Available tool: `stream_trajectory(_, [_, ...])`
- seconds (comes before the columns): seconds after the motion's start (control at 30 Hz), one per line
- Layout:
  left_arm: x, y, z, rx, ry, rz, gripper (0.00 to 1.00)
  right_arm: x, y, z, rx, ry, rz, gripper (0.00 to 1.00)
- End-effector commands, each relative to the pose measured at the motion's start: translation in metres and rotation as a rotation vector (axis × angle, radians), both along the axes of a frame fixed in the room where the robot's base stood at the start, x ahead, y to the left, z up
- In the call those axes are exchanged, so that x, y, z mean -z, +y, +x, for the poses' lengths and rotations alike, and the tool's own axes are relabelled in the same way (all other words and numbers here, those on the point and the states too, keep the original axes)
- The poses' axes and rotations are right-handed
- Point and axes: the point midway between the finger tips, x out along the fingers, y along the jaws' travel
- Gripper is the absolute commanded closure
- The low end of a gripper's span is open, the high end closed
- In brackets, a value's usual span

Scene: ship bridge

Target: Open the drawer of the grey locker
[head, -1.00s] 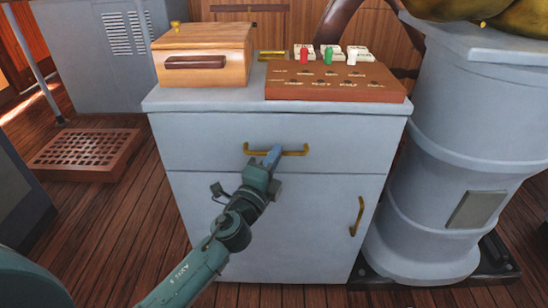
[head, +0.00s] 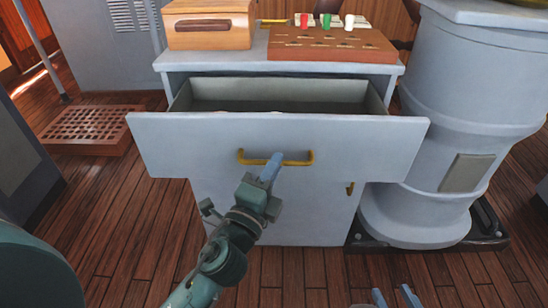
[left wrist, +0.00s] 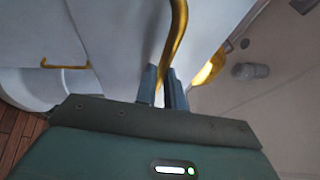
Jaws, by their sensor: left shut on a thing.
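The grey locker (head: 222,213) stands in front of me. Its top drawer (head: 180,150) is pulled well out, and I see the grey inside over the front panel; the part I can see is empty. A brass bar handle (head: 300,162) is on the drawer front. My left gripper (head: 270,168) is shut on this handle near its middle. In the left wrist view the brass handle (left wrist: 180,30) runs up from between the two fingers. My right gripper (head: 395,298) shows at the bottom edge, its fingertips apart and empty, low over the floor.
A wooden box (head: 210,25) and a wooden panel (head: 335,43) with red, green and white levers stand on the locker top. A grey pedestal (head: 465,100) is close on the right. A door handle (head: 350,188) sits below the drawer.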

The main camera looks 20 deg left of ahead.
Motion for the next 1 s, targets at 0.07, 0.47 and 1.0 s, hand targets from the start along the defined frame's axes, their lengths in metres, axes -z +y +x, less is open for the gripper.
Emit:
stream_trajectory(0.07, [0.001, -0.002, -0.007, 0.000, 0.001, -0.001, 1.00, 0.003, 0.000, 0.000, -0.004, 0.001, -0.007, 0.64])
stream_trajectory(0.47, [0.000, -0.005, -0.016, 0.000, 0.000, 0.000, 1.00, 0.005, 0.000, 0.002, -0.012, 0.002, -0.020, 0.64])
stream_trajectory(1.0, [0.000, -0.005, -0.015, 0.000, 0.000, 0.000, 0.67, 0.004, 0.000, 0.002, -0.011, -0.001, -0.018, 0.64])
